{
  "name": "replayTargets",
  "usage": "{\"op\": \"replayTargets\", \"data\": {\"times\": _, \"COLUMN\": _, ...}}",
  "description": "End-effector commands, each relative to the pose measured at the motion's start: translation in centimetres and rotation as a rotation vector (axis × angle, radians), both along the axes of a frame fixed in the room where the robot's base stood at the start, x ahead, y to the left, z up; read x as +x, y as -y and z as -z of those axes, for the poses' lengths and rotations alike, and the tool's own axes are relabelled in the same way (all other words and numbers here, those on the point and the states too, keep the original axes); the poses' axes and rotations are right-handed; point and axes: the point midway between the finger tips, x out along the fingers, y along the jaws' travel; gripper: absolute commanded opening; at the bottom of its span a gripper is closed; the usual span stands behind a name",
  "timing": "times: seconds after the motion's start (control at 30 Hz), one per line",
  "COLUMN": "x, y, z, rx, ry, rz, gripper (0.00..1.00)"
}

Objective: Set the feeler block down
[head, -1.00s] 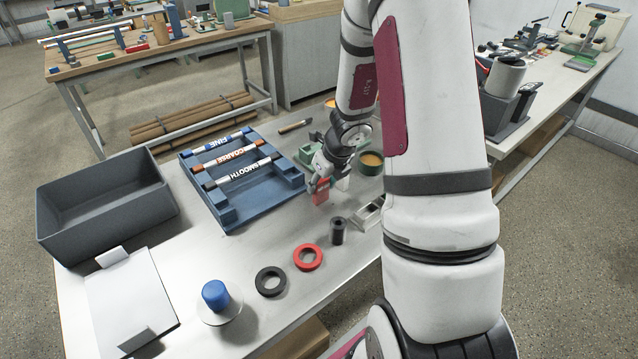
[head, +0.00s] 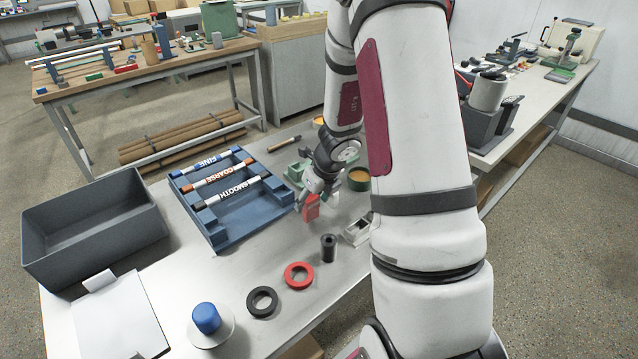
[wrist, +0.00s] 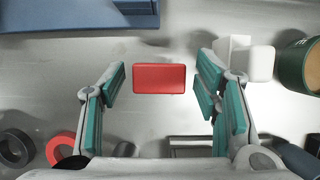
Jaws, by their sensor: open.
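The feeler block looks to be the red block (head: 311,207), on the metal table below my wrist in the head view. In the wrist view the red block (wrist: 160,78) lies between the two teal-padded fingers, with bare gaps on both sides. My gripper (head: 316,193) is open and still around the block, not touching it from what I see. In the head view the fingers partly cover the block.
A blue rack (head: 225,232) with labelled rods stands to the left. A black cylinder (head: 329,248), a small metal box (head: 358,229), a red ring (head: 299,276) and a black ring (head: 262,302) are nearer. A green cup (head: 359,179) stands close on the right.

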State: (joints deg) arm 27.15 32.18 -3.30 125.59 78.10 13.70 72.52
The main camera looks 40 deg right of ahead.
Motion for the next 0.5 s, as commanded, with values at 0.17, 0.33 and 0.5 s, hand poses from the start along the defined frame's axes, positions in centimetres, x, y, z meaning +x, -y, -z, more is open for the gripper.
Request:
{"op": "replayTargets", "data": {"times": 0.17, "x": -1.5, "y": 0.0, "z": -3.9, "rx": -0.005, "ry": 0.004, "rz": -0.004, "gripper": 0.57}}
{"op": "replayTargets", "data": {"times": 0.33, "x": -2.8, "y": 0.0, "z": -7.1, "rx": -0.003, "ry": 0.004, "rz": -0.004, "gripper": 0.57}}
{"op": "replayTargets", "data": {"times": 0.5, "x": -3.8, "y": 0.1, "z": -9.3, "rx": -0.002, "ry": 0.003, "rz": -0.002, "gripper": 0.57}}
